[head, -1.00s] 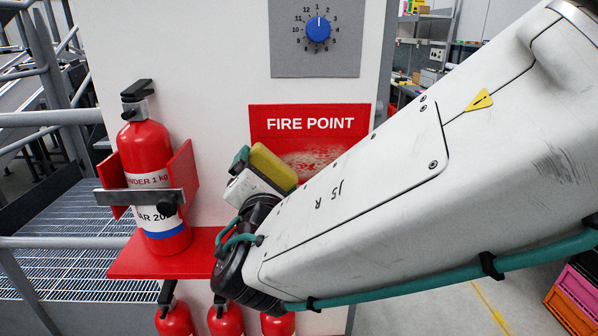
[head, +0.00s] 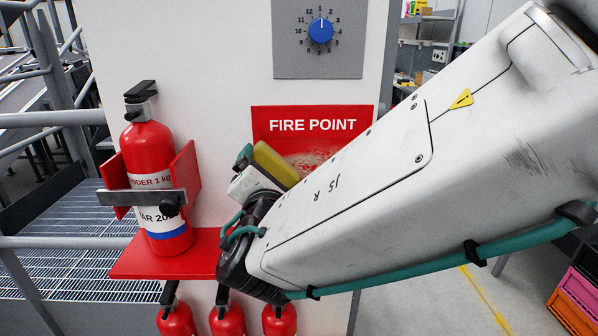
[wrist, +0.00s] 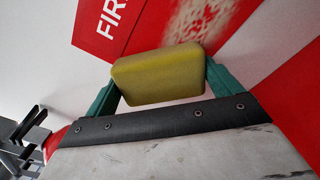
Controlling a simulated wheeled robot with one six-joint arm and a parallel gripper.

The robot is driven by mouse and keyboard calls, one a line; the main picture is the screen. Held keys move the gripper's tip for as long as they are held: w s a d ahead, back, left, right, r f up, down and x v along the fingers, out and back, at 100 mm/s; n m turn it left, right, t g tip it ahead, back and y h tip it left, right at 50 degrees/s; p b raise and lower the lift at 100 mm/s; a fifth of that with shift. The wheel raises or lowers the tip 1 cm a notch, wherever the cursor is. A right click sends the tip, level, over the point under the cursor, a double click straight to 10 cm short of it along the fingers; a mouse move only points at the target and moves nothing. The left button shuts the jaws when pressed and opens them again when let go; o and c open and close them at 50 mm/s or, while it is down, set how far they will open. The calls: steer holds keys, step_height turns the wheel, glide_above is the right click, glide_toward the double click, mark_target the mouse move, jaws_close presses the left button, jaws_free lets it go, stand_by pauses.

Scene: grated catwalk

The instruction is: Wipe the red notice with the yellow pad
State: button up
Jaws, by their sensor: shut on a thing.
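The red notice (head: 270,112) reads "FIRE POINT" and is on the pale panel. Its lower half carries a pale smudge (head: 310,158), which shows as a speckled whitish patch in the wrist view (wrist: 205,22). My gripper (wrist: 160,86) is shut on the yellow pad (wrist: 157,74), with one green finger at each end of it. In the head view the pad (head: 274,164) overlaps the notice's lower left part. I cannot tell whether the pad touches the notice. My arm hides the notice's lower right corner.
A red extinguisher (head: 152,150) stands in a bracket on a red shelf (head: 140,262) left of my gripper. Several small extinguishers (head: 176,320) hang below. A blue dial (head: 319,30) is above the notice. Railings (head: 50,119) are at left, crates (head: 580,290) at lower right.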

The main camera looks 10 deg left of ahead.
mark_target(292, 174)
steer(key=shift+w, duration=0.3)
steer(key=shift+w+d, duration=0.15)
steer(key=shift+d, duration=0.8)
steer(key=shift+w+d, duration=0.15)
steer(key=shift+d, duration=0.75)
steer(key=shift+w+d, duration=0.3)
steer(key=shift+d, duration=0.5)
steer(key=shift+w+d, duration=0.25)
steer(key=shift+d, duration=0.55)
steer(key=w+d, duration=0.1)
steer(key=d, duration=0.6)
steer(key=shift+w+d, duration=0.4)
steer(key=shift+a, duration=0.1)
steer(key=shift+s+a, duration=0.45)
steer(key=shift+a, duration=1.4)
steer(key=shift+s+a, duration=0.5)
steer(key=shift+a, duration=1.3)
steer(key=shift+s+a, duration=0.45)
steer(key=shift+a, duration=1.4)
steer(key=shift+s+a, duration=0.15)
steer(key=shift+a, duration=0.8)
steer(key=shift+s+a, duration=0.15)
steer(key=shift+a, duration=0.75)
